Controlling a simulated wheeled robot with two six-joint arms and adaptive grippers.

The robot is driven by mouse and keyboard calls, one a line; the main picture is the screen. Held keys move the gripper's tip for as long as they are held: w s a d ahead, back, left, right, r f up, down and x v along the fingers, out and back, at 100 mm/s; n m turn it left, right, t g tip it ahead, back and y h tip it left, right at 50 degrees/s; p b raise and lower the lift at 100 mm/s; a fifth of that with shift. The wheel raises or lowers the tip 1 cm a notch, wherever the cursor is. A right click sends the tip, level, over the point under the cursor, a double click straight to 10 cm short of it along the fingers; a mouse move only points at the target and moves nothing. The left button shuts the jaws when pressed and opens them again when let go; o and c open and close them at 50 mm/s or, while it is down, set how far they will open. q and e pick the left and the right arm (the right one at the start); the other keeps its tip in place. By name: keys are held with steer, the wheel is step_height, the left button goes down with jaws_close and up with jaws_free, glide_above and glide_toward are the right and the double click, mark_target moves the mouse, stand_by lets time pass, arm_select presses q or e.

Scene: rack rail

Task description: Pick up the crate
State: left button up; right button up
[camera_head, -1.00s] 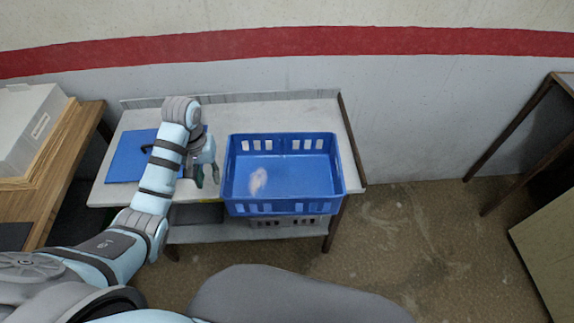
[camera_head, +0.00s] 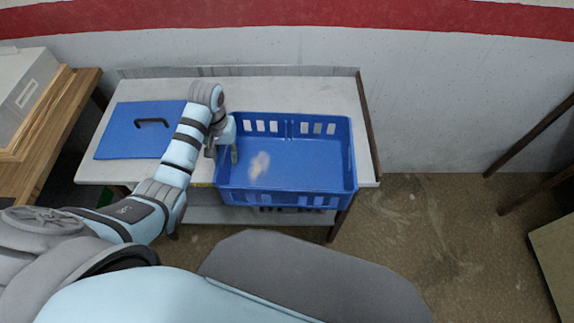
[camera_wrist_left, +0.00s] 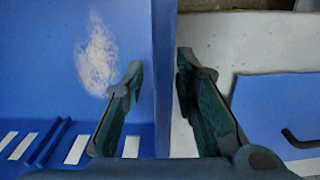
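The blue crate (camera_head: 287,197) stands on the light-topped table, with slotted walls and a pale patch on its floor. My left gripper (camera_head: 222,152) is at the crate's left wall. In the left wrist view my left gripper (camera_wrist_left: 160,68) is open, with one dark green finger inside the crate and the other outside. The crate wall (camera_wrist_left: 163,95) runs between the fingers, and a gap shows beside the inner finger. My right gripper is not in view.
A blue lid-like panel (camera_head: 138,140) with a dark handle lies on the table (camera_head: 92,172) left of the crate. A wooden bench (camera_head: 45,150) with a pale box (camera_head: 22,85) stands at the left. Open floor lies to the right.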

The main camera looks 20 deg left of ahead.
mark_target(230, 168)
arm_select(q)
step_height(230, 168, down, 4)
steer(key=shift+w+r+b, duration=0.1)
steer(key=shift+w+b, duration=0.05)
steer(key=shift+b, duration=0.2)
steer(key=shift+s+r, duration=0.1)
steer(key=shift+s, duration=0.1)
steer(key=shift+c, duration=0.4)
jaws_close()
steer(key=shift+w, duration=0.1)
